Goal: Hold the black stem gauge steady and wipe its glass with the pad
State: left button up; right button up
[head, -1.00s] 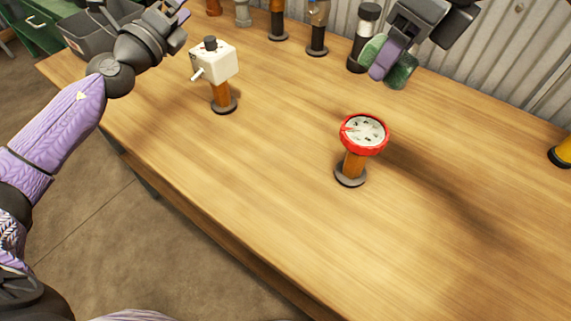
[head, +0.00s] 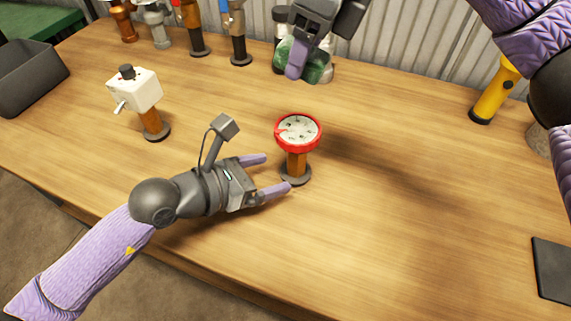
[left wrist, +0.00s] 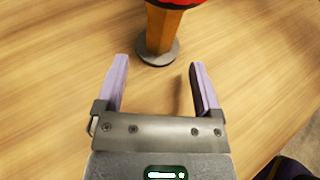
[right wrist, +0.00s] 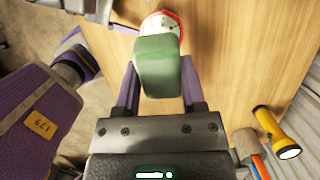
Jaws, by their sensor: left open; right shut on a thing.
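The gauge (head: 298,132) stands upright on the table, with a white dial and a red rim. Its stem (head: 297,163) looks orange-brown rather than black, on a dark round base. My left gripper (head: 277,173) is open and low beside the stem. In the left wrist view the stem (left wrist: 163,28) stands just ahead of the open fingers, with nothing between them. My right gripper (head: 297,62) is shut on the green pad (head: 320,66), held behind and above the gauge. In the right wrist view the pad (right wrist: 158,68) covers part of the gauge face (right wrist: 165,22).
A white box on an orange-brown stem (head: 136,90) stands at left. Several fittings line the back near the corrugated wall. A yellow flashlight (head: 495,92) stands at right, a dark flat item (head: 553,268) lies front right. A grey bin (head: 28,75) is far left. Table right of the gauge is clear.

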pick_arm(q)
jog(key=x, duration=0.5)
jog(key=shift+w+d+f, duration=0.1)
jog(key=shift+w+d, duration=0.15)
jog(key=shift+d, duration=0.05)
grip_shut()
pick_arm(e)
jog(key=m, duration=0.1)
jog(key=w+a+m, duration=0.1)
jog(key=m, duration=0.1)
jog(key=f+m+t, duration=0.1)
jog(key=m, duration=0.1)
jog(key=shift+w+a+h, duration=0.25)
jog(key=shift+h, duration=0.15)
jog(key=m, duration=0.1)
send_over(289, 120)
notch_tip(289, 120, down, 6)
jog(key=shift+r, duration=0.1)
jog(key=shift+w+a+f, duration=0.4)
jog(key=shift+w+f, duration=0.15)
jog(key=shift+f, duration=0.05)
